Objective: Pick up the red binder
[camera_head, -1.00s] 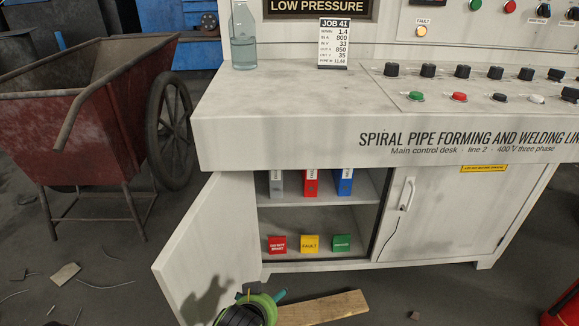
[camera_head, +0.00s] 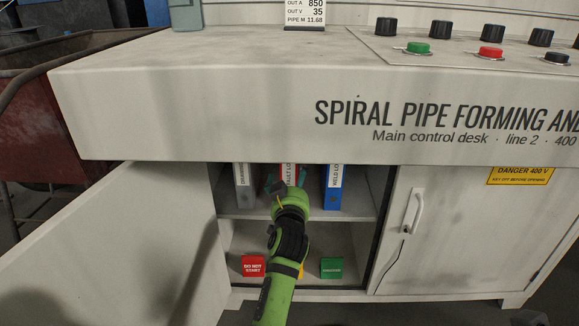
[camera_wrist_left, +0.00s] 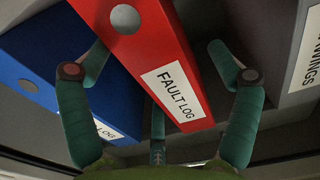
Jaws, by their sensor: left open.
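The red binder (camera_head: 288,172) stands upright on the cabinet's upper shelf, between a grey binder (camera_head: 243,188) and a blue binder (camera_head: 334,186). My left gripper (camera_head: 286,184) is open in front of it and hides its lower part in the head view. In the left wrist view the red binder (camera_wrist_left: 150,45), labelled FAULT LOG, lies between the spread green fingers. One finger is on the blue binder's side (camera_wrist_left: 50,60), the other on the grey binder's side (camera_wrist_left: 270,55). I cannot tell whether the fingers touch it. My right gripper is not in view.
The desk top (camera_head: 220,62) overhangs the shelf. The open cabinet door (camera_head: 130,245) stands at left, and a closed door (camera_head: 450,235) at right. Red (camera_head: 253,267) and green (camera_head: 331,267) blocks sit on the lower shelf; a yellow one is mostly hidden by my arm.

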